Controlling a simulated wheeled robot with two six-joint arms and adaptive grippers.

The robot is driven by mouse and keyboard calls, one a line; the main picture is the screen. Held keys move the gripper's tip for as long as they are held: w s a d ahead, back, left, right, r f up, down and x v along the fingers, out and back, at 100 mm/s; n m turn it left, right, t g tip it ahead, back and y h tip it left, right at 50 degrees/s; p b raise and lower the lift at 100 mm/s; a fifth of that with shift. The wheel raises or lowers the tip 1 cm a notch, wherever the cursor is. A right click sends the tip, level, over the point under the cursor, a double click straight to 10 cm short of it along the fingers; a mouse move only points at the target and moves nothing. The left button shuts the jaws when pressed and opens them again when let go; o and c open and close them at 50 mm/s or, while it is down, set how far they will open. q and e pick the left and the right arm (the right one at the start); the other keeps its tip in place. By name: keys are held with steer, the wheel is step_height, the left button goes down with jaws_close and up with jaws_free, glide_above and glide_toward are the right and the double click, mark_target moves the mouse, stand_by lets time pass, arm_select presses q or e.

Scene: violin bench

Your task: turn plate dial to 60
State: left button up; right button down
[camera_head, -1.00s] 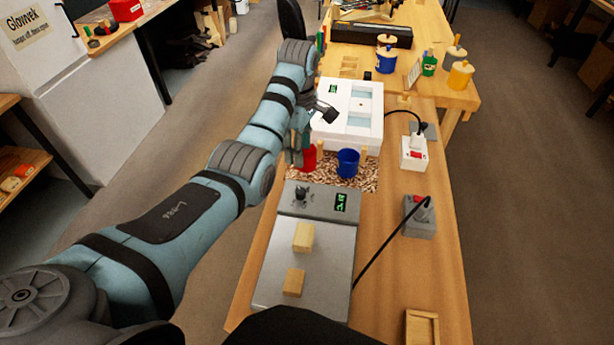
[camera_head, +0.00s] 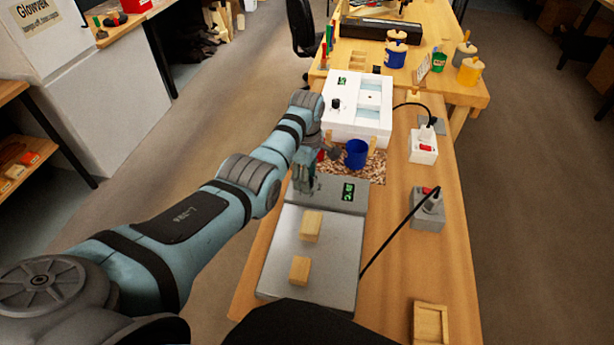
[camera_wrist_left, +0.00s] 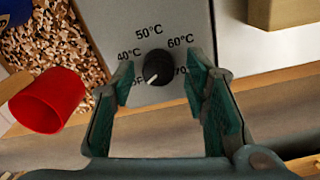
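The plate dial (camera_wrist_left: 158,68) is a round black knob on the grey control panel (camera_wrist_left: 185,18). Marks for OFF, 40, 50, 60 and 70 °C surround it, and its white pointer is toward the lower left, near OFF. In the head view my left gripper (camera_head: 305,180) is over the panel's left part and hides the dial. In the wrist view its green fingers (camera_wrist_left: 160,85) are open, one on each side of the dial. I cannot tell whether they touch it. The silver plate (camera_head: 335,255) carries two wooden blocks (camera_head: 312,226). My right gripper is not in view.
A red cup (camera_wrist_left: 48,100) and a blue cup (camera_head: 356,153) stand on the speckled mat (camera_head: 377,170) behind the panel. A white box (camera_head: 345,120) is beyond. A black cable (camera_head: 390,245) runs to a grey socket box (camera_head: 428,210) at the right.

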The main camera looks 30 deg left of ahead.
arm_select(q)
steer(key=shift+w, duration=0.1)
jaws_close()
